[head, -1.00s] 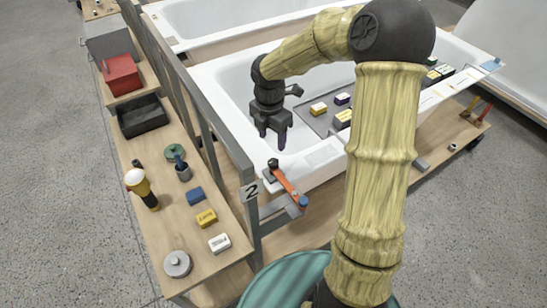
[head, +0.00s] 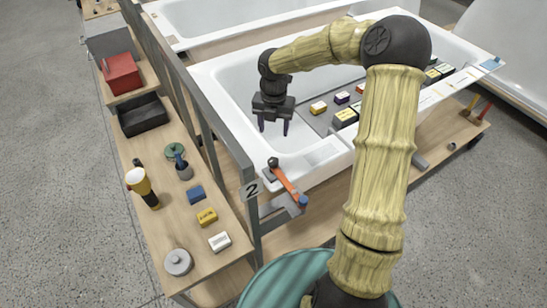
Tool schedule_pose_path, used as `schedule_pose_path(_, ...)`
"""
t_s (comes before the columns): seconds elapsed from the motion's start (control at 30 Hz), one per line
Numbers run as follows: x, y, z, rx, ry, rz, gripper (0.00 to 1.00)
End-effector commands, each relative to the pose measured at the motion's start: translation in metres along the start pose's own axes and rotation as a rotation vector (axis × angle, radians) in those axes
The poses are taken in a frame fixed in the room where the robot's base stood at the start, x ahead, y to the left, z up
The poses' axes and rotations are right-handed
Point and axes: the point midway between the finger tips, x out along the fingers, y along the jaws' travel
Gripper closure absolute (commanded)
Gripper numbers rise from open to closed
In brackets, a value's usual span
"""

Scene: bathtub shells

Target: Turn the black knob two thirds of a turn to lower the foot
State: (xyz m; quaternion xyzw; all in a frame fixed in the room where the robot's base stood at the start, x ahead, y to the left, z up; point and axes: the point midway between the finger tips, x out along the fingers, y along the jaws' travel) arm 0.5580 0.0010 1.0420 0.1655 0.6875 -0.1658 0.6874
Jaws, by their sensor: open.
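A small black knob (head: 273,162) stands at the upper end of an orange bar (head: 285,181) at the near corner of the white bathtub shell (head: 222,97). The bar's lower end is blue. I cannot make out a separate foot under the knob. My gripper (head: 273,127) points down over the inside of the tub, beyond the knob in the picture. Its two dark fingers are apart, with nothing between them, and they do not touch the knob.
A grey rail (head: 205,100) with a plate marked 2 runs along the tub's left side. Labelled blocks (head: 344,117) lie in the tub.

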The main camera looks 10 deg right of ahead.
Motion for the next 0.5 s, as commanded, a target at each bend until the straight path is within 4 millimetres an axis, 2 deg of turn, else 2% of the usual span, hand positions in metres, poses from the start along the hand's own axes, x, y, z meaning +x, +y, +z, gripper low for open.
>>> schedule_pose_path(0.5, 0.093, 0.001, -0.001, -0.002, 0.003, 0.000, 0.45)
